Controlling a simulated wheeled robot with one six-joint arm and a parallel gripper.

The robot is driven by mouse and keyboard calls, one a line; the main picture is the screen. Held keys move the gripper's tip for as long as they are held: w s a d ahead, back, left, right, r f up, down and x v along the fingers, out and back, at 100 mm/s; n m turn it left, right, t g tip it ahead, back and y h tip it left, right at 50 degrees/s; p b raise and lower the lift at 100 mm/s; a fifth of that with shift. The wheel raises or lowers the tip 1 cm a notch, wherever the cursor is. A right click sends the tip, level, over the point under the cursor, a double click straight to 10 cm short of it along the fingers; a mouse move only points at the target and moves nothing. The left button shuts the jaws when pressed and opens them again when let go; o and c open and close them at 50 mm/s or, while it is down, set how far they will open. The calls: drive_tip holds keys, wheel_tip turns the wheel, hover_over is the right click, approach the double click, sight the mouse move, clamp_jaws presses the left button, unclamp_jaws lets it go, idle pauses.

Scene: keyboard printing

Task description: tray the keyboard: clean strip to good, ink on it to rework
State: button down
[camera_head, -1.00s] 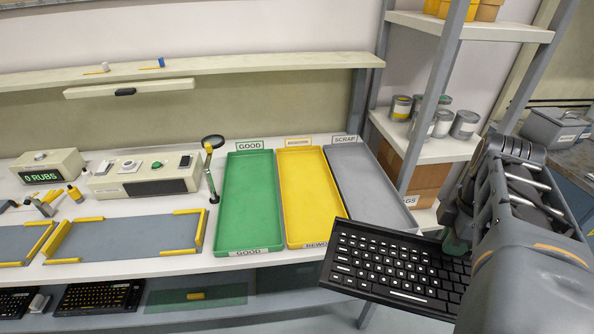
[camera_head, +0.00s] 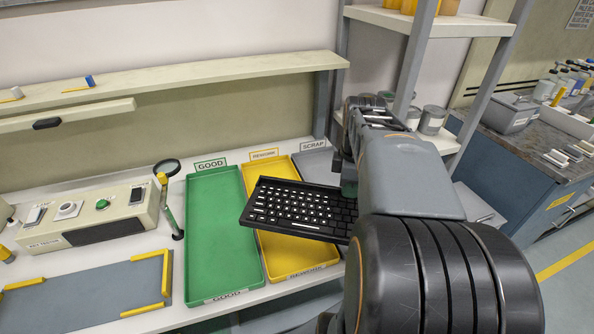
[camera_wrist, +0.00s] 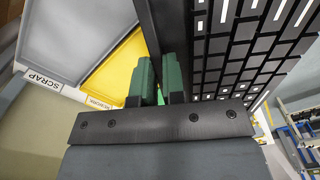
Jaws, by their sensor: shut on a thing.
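My gripper (camera_wrist: 160,82) is shut on the edge of a black keyboard (camera_head: 300,205) with white key legends. In the head view the keyboard hangs over the yellow rework tray (camera_head: 278,262), its left corner near the green tray's edge; my arm hides its right end. The keyboard (camera_wrist: 240,50) also fills the right of the wrist view. The green good tray (camera_head: 222,240) is empty. The grey scrap tray (camera_head: 318,168) is partly hidden by the keyboard and my arm. I cannot make out any ink on the keyboard.
A beige tester box (camera_head: 90,215) and a magnifier (camera_head: 168,195) stand left of the trays. A grey mat with yellow stops (camera_head: 90,300) lies at the front left. A grey shelf post (camera_head: 412,60) rises behind my arm, with cans on its shelf.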

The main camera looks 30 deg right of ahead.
drive_tip(key=w+d+f+m+p, duration=0.1)
drive_tip(key=w+f+m, duration=0.15)
drive_tip(key=w, duration=0.35)
drive_tip(key=w+f+m+p, duration=0.2)
drive_tip(key=w+m, duration=0.1)
drive_tip(key=w, duration=0.2)
drive_tip(key=shift+w+a+f+m+b, duration=0.5)
drive_tip(key=shift+w+f+m, duration=0.85)
drive_tip(key=shift+f, duration=1.25)
drive_tip(key=shift+w+a+f+m+b, duration=0.25)
drive_tip(key=shift+w+f+m+b, duration=0.4)
drive_tip(key=shift+w+f, duration=1.65)
drive_tip(key=shift+w+a+f+m+b, duration=0.45)
drive_tip(key=shift+w+f+m, duration=0.8)
drive_tip(key=shift+f, duration=1.65)
drive_tip(key=shift+f, duration=0.4)
drive_tip(key=c, duration=1.1)
unclamp_jaws()
wheel_tip(320, 180, up, 7)
drive_tip(key=p, duration=0.4)
